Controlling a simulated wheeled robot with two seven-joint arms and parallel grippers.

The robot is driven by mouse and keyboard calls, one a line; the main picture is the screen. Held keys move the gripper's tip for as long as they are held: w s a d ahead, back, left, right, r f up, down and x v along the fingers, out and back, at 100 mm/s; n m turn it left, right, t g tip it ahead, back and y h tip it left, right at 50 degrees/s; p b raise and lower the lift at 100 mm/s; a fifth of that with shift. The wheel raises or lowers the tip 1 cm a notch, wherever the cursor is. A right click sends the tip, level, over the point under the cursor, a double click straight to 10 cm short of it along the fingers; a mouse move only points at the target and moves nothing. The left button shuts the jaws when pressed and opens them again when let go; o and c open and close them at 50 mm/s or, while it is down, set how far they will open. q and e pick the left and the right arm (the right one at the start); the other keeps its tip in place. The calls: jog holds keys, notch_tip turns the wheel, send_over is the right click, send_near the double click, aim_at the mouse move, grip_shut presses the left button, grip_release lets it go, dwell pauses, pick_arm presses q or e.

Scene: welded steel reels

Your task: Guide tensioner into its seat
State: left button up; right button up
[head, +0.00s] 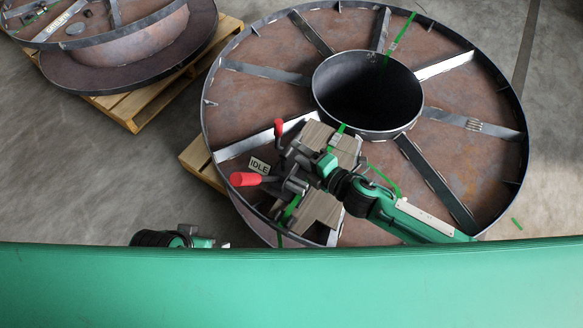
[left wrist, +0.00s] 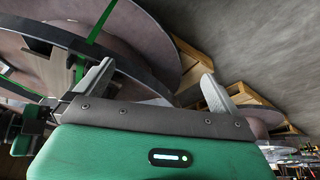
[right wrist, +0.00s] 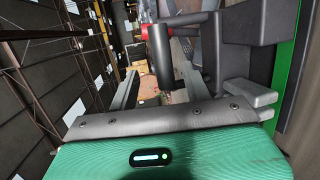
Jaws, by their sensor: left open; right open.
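The tensioner (head: 292,186) is a dark grey tool with red-ended handles (head: 246,179). It is over the near-left part of a large steel reel (head: 440,165), by grey-brown blocks and a green strap. My right gripper (head: 305,172) is open at the tensioner. In the right wrist view a dark cylindrical part (right wrist: 161,58) of it shows between the open fingers; I cannot tell whether they touch it. My left gripper (head: 190,238) is mostly hidden behind a green edge. The left wrist view shows its fingers (left wrist: 155,88) open and empty. I cannot make out the seat.
The reel has raised spokes, a rim and an open round hub (head: 368,92). A second reel (head: 130,60) lies on a wooden pallet (head: 150,108) at upper left.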

aim_at(291, 148)
jog(key=x, duration=0.4)
jog(key=shift+w+a+f, duration=0.2)
jog(key=shift+w+f, duration=0.05)
jog(key=shift+f, duration=0.1)
grip_shut()
jog(key=shift+f, duration=0.1)
dwell(0.9)
jog(key=shift+r, duration=0.25)
